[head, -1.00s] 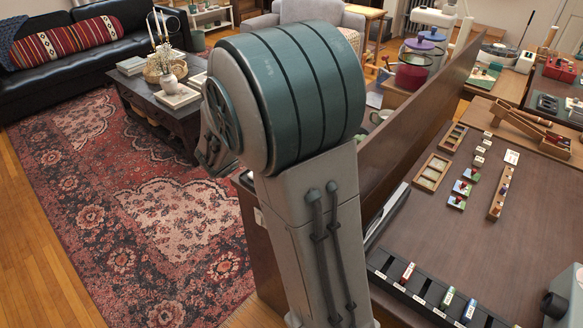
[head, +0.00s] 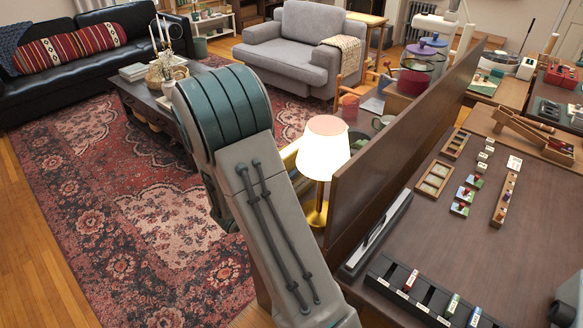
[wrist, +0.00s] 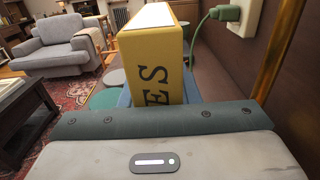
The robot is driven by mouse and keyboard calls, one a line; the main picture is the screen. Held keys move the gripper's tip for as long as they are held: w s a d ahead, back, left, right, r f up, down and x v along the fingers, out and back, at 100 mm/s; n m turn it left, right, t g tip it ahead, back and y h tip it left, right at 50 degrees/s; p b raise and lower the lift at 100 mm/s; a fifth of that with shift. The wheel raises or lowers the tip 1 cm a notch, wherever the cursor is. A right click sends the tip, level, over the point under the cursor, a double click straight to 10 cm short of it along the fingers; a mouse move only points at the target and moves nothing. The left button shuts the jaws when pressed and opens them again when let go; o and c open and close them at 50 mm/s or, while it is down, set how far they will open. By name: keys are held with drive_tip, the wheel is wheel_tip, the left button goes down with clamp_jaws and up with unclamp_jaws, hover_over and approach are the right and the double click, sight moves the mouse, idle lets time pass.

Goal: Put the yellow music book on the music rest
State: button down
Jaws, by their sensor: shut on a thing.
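The yellow music book (wrist: 152,68) stands upright in the wrist view, with large dark letters on the face towards me and a pale top. My gripper (wrist: 157,98) is shut on it, with blue finger parts showing at both sides of its lower end. In the head view my arm hides the gripper. A yellow strip (head: 290,157) shows between my arm and the lamp and may be the book's edge. I cannot make out the music rest in either view.
A lit lamp (head: 325,150) with a brass stem stands close to my arm, beside a dark wooden panel (head: 400,140). A green plug (wrist: 224,13) sits in a wall socket near the book. A grey armchair (head: 300,48) and a patterned rug (head: 90,200) lie beyond.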

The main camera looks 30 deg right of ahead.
drive_tip(key=shift+f, duration=0.2)
drive_tip(key=c, duration=1.1)
unclamp_jaws()
drive_tip(key=shift+r, duration=0.15)
